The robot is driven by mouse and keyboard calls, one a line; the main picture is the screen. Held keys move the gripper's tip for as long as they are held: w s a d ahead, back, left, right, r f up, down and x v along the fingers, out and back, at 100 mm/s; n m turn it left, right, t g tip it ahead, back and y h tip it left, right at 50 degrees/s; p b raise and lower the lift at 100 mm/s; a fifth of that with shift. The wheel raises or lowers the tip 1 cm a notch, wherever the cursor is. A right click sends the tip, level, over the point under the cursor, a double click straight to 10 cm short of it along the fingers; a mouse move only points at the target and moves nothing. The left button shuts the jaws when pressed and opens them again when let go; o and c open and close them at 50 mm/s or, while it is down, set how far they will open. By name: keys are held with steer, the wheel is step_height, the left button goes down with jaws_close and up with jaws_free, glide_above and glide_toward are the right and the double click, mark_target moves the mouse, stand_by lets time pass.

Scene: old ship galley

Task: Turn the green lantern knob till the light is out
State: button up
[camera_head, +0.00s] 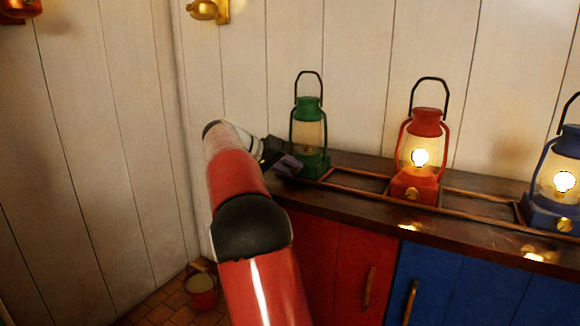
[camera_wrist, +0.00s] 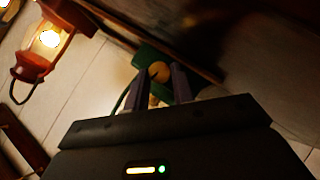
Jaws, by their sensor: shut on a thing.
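The green lantern (camera_head: 309,135) stands upright at the left end of the dark wooden counter. Its glass shows no glow in the head view. My gripper (camera_head: 288,166) reaches its lower front from the left. In the wrist view the green base (camera_wrist: 146,57) is ahead of the fingers, and the round brass knob (camera_wrist: 159,71) sits between the fingertips. My gripper is shut on this knob. In the head view the knob is hidden behind my gripper.
A lit red lantern (camera_head: 424,152) and a lit blue lantern (camera_head: 558,184) stand to the right on the counter (camera_head: 365,206), among low wooden rails. Red cabinet doors (camera_head: 330,262) and blue ones (camera_head: 445,285) are below. A bucket (camera_head: 202,292) stands on the tiled floor.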

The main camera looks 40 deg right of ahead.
steer(key=shift+w+f+n+g+h, duration=0.1)
steer(key=shift+f+n+g+h, duration=0.05)
steer(key=shift+n+g+h, duration=0.45)
stand_by(0.3)
steer(key=o, duration=1)
steer(key=shift+a, duration=0.1)
steer(key=shift+f, duration=0.15)
steer(key=shift+a, duration=0.15)
